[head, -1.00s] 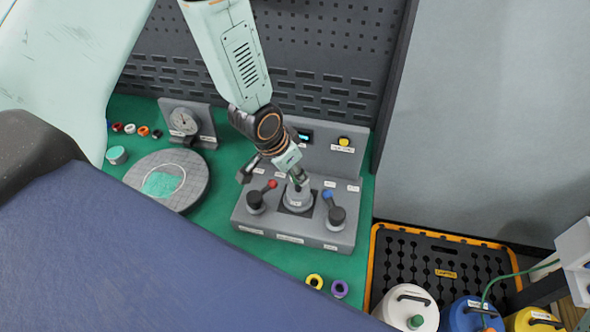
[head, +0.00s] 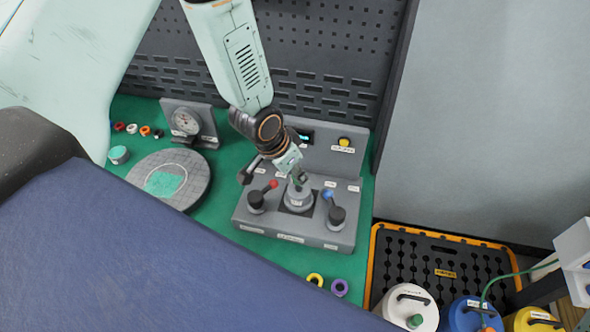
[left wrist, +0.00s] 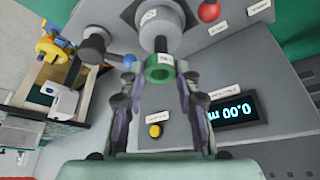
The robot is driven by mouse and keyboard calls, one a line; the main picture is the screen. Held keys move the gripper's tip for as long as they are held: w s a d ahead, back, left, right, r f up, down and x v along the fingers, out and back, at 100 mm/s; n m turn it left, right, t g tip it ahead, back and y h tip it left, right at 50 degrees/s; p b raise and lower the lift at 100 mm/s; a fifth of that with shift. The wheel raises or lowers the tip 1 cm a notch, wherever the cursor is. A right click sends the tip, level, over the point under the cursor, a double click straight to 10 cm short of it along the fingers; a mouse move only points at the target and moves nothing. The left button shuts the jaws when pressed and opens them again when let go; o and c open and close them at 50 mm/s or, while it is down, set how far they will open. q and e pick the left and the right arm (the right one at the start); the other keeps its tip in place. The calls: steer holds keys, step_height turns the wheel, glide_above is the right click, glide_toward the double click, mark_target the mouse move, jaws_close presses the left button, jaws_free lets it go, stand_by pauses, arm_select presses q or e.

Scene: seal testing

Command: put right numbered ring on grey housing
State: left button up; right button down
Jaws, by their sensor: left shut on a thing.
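My left gripper (left wrist: 158,92) is shut on a green ring (left wrist: 159,72) with a small white label, seen in the left wrist view. The grey housing (left wrist: 162,30) is a stepped cylinder with a narrow nose, right beside the ring. The ring is lined up with the nose; I cannot tell whether it is around its tip or just short of it. In the head view, my left gripper (head: 297,176) is directly above the housing (head: 297,198), which stands upright on the grey test fixture (head: 285,239). The ring is too small to make out there. My right gripper is not in view.
Levers with a red knob (head: 273,184) and a blue knob (head: 327,194) flank the housing. A yellow ring (head: 315,279) and a purple ring (head: 340,287) lie on the green mat in front.

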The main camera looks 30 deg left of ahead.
arm_select(q)
steer(key=shift+w, duration=0.1)
steer(key=shift+f, duration=0.15)
steer(key=shift+f+b, duration=0.25)
steer(key=shift+b, duration=0.05)
steer(key=shift+f, duration=0.55)
steer(key=o, duration=0.9)
